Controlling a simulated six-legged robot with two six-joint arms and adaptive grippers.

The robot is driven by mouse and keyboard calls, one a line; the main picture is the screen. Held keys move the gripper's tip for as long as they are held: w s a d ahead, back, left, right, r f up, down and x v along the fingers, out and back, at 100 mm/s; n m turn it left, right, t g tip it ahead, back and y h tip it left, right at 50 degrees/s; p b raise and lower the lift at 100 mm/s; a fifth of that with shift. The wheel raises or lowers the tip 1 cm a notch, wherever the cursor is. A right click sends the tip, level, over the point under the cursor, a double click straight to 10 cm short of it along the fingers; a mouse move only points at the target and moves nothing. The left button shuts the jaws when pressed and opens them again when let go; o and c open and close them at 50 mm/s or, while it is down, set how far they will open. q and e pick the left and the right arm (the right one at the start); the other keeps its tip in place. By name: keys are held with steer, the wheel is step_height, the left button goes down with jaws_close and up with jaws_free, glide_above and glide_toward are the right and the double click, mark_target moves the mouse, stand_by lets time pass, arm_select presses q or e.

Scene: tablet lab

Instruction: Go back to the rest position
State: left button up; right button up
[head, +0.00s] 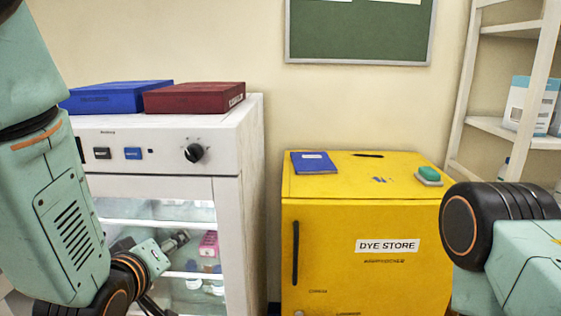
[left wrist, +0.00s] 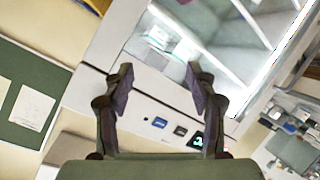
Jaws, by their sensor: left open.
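My left gripper (left wrist: 160,82) is open in the left wrist view, its two dark fingers apart with nothing between them. Beyond the fingers is the front of a white glass-doored cabinet (head: 240,140), which also shows in the left wrist view (left wrist: 85,103). In the head view my left arm comes down at the left, in front of this cabinet. Its wrist is by the glass, and the fingers are not clear there. My right arm shows at the lower right, but its gripper is out of the picture.
A blue box (head: 115,97) and a dark red box (head: 193,98) lie on the white cabinet. To its right stands a yellow dye store cabinet (head: 365,285) with a blue booklet (head: 314,162) and a green-topped item (head: 429,175) on top. White shelving (head: 535,140) stands at the right.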

arm_select(q)
steer(key=s+f+m+g+b, duration=0.2)
steer(key=s+f, duration=0.2)
steer(key=f, duration=0.5)
steer(key=s+a+f+m+g+b, duration=0.1)
steer(key=s+f+m+g, duration=0.15)
steer(key=s+f, duration=0.4)
steer(key=s+f+m+g+b, duration=0.2)
steer(key=s+f+g, duration=0.1)
steer(key=f, duration=0.7)
steer(key=s+f+g+b, duration=0.4)
steer(key=s+f+g, duration=0.2)
steer(key=s+f, duration=1.1)
steer(key=s+a, duration=0.1)
steer(key=s, duration=0.1)
steer(key=shift+s+b, duration=0.3)
steer(key=shift+s, duration=0.05)
